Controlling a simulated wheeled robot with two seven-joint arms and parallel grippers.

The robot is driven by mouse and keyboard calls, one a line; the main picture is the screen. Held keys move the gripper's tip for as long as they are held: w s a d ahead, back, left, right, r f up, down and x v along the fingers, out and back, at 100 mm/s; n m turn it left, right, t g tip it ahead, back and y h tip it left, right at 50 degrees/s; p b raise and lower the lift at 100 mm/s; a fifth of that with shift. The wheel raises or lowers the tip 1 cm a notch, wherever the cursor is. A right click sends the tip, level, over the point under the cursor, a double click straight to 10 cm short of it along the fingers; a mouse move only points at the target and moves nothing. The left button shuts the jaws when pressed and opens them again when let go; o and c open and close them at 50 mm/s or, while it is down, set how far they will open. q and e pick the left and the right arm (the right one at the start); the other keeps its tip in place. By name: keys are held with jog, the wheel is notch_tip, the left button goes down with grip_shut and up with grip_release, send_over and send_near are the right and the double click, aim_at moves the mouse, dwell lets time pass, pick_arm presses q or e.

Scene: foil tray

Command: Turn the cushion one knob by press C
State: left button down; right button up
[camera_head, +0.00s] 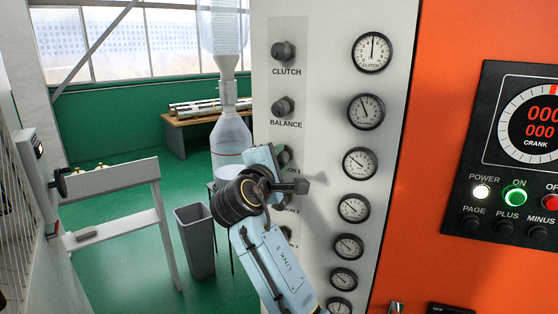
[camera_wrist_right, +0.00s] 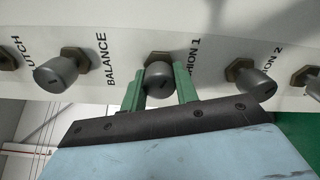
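The cushion one knob (camera_wrist_right: 158,78) is a grey round knob on the white press panel, below the "CUSHION 1" lettering in the right wrist view. My right gripper (camera_wrist_right: 159,85) has one green finger on each side of this knob, and both fingers appear to touch it. In the head view my right gripper (camera_head: 283,165) is at the panel, below the balance knob (camera_head: 283,107), and mostly hides the cushion one knob. The cushion two knob (camera_wrist_right: 256,84) is to the right in the wrist view. My left gripper is not in view.
The clutch knob (camera_head: 284,52) is at the top of the panel. Several dial gauges (camera_head: 372,52) run down its right side. An orange cabinet with a black control panel (camera_head: 490,150) stands to the right. A grey bin (camera_head: 195,240) stands on the green floor to the left.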

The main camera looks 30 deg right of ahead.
jog(key=o, duration=0.5)
jog(key=shift+c, duration=0.2)
jog(key=b+v, duration=0.3)
jog(key=v, duration=1)
jog(key=shift+a, duration=0.15)
dwell(1.5)
